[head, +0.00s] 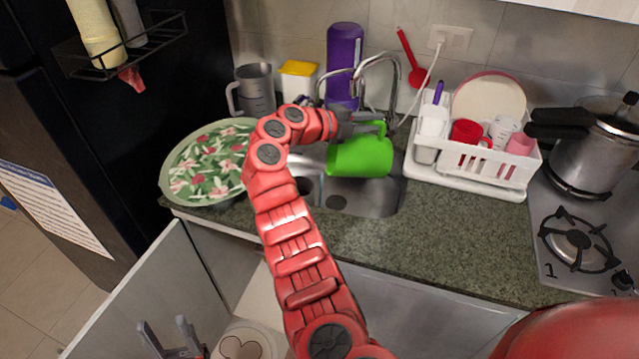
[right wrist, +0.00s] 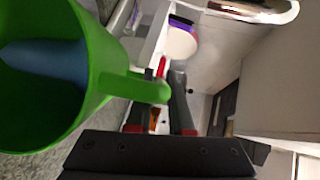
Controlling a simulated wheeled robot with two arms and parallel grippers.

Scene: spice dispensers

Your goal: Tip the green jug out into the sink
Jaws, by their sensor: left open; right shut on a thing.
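The green jug (head: 360,157) lies on its side above the sink (head: 385,200) in the head view. My right gripper (head: 372,129) is shut on its handle at the jug's upper side. In the right wrist view the jug (right wrist: 98,75) fills the left, with its open mouth in view and a smooth blue-grey patch inside. Its handle reaches to the fingers of my right gripper (right wrist: 160,108). I cannot tell whether anything is flowing out. My left gripper (head: 170,338) is open and empty at the lower left, away from the jug.
The faucet (head: 391,85) stands behind the jug, with a purple bottle (head: 345,60) beside it. A white dish rack (head: 475,165) stands close to the sink's right. A floral bowl (head: 185,195) is at the left. The front right counter (head: 440,235) is clear.

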